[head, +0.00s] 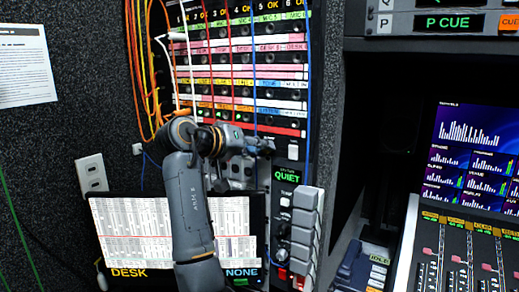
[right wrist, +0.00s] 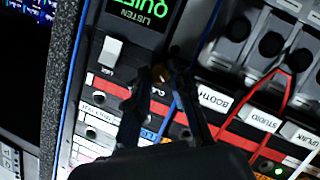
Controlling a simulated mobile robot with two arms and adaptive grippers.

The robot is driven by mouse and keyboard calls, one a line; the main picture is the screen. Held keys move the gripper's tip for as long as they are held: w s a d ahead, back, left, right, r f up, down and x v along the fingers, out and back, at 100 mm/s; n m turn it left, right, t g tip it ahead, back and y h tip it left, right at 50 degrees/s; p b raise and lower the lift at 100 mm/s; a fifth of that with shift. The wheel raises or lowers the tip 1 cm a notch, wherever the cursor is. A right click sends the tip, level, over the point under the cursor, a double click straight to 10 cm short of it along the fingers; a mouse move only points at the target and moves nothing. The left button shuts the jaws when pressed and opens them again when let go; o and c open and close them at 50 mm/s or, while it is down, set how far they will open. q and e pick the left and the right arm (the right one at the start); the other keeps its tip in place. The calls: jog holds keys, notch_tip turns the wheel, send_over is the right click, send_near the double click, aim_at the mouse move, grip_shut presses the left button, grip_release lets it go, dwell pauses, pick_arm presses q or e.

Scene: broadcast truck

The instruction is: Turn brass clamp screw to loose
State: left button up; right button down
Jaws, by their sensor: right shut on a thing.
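The brass clamp screw (right wrist: 161,73) shows in the right wrist view as a small dark brass-brown knob at the fingertips, beside a partly covered label on the red strip. My right gripper (right wrist: 165,88) is shut on it, with a finger on either side. In the head view my right gripper (head: 266,146) reaches to the right edge of the patch panel, just above the green QUIET display. The screw is hidden there by the gripper. Which way the screw is turned cannot be told. My left gripper is not in view.
The patch panel (head: 245,72) has rows of labelled jacks, with red, white, orange and blue cables hanging close to my right arm. A blue cable passes near the fingers.

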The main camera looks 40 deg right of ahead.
jog(key=shift+s+m+t+y+b, duration=0.15)
jog(key=shift+m+t+y, duration=0.2)
jog(key=shift+m+t, duration=0.6)
jog(key=shift+s+m+t+y+b, duration=0.15)
jog(key=shift+m+t+y, duration=0.25)
jog(key=shift+m, duration=1.05)
jog(key=c, duration=1.2)
grip_release()
jog(key=shift+o, duration=0.2)
jog(key=shift+r, duration=0.1)
jog(key=v, duration=1.2)
jog(key=shift+s, duration=0.1)
